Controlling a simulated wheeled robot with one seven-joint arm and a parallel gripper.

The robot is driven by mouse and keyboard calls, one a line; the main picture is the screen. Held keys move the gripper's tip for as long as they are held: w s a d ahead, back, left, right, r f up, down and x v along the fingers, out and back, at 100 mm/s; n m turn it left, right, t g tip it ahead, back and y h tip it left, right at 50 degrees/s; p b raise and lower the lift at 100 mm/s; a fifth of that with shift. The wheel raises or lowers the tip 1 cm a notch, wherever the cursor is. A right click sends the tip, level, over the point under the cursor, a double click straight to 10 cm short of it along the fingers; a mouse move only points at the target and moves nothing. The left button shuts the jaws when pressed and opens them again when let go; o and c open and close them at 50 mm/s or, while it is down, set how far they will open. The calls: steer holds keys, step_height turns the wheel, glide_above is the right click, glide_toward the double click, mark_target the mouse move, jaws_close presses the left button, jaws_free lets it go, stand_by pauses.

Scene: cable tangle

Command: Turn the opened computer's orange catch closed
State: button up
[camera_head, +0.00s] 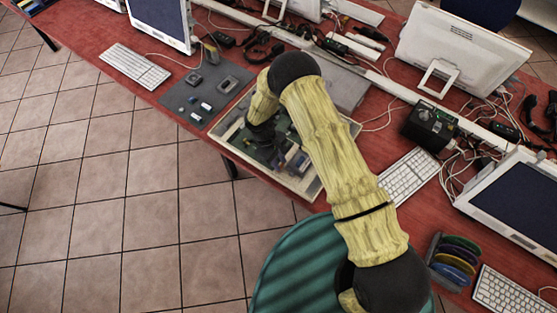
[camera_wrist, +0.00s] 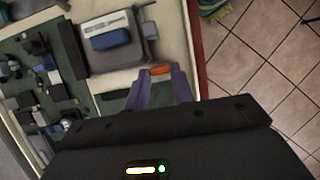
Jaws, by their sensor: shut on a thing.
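The opened computer (camera_head: 228,133) lies flat on the red table, with its cream case wall and green circuit board showing; it also shows in the wrist view (camera_wrist: 182,48). The orange catch (camera_wrist: 160,70) is a small bar near the case's wall, beside a grey block with a blue top. My gripper (camera_wrist: 160,78) points down into the case, its two purple-grey fingers close together at the catch. The fingers are shut on the catch, and only its far end shows between and beyond the tips. In the head view my arm hides the catch and much of the case.
A grey mat (camera_head: 205,95) with small parts lies left of the case. A white keyboard (camera_head: 409,177) and a black box (camera_head: 429,126) stand to the right, with loose cables around. The table's front edge is close to the case.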

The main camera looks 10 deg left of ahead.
steer(key=shift+n+b, duration=0.3)
steer(key=shift+n, duration=0.1)
steer(key=n+b, duration=0.1)
steer(key=n+t+b, duration=0.1)
steer(key=n, duration=0.1)
steer(key=shift+s+f+t, duration=0.15)
steer(key=shift+s+t, duration=0.05)
steer(key=shift+t, duration=0.1)
steer(key=n+b, duration=0.1)
steer(key=n, duration=0.1)
steer(key=n+t+b, duration=0.2)
steer(key=n, duration=0.1)
steer(key=shift+s+n+b, duration=0.3)
steer(key=shift+b, duration=0.1)
steer(key=n+t+b, duration=0.1)
steer(key=n+b, duration=0.1)
steer(key=b, duration=0.1)
steer(key=n+y+b, duration=0.1)
steer(key=n+b, duration=0.2)
steer(key=shift+s+d+f+t, duration=0.15)
steer(key=shift+s+t, duration=0.05)
steer(key=shift+t, duration=0.2)
steer(key=n+y+b, duration=0.1)
steer(key=n+b, duration=0.1)
steer(key=b, duration=0.1)
steer(key=shift+d, duration=0.1)
steer(key=shift+r+n+t+b, duration=0.25)
steer(key=shift+n+t+b, duration=0.05)
steer(key=shift+n+b, duration=0.45)
steer(key=shift+r, duration=0.1)
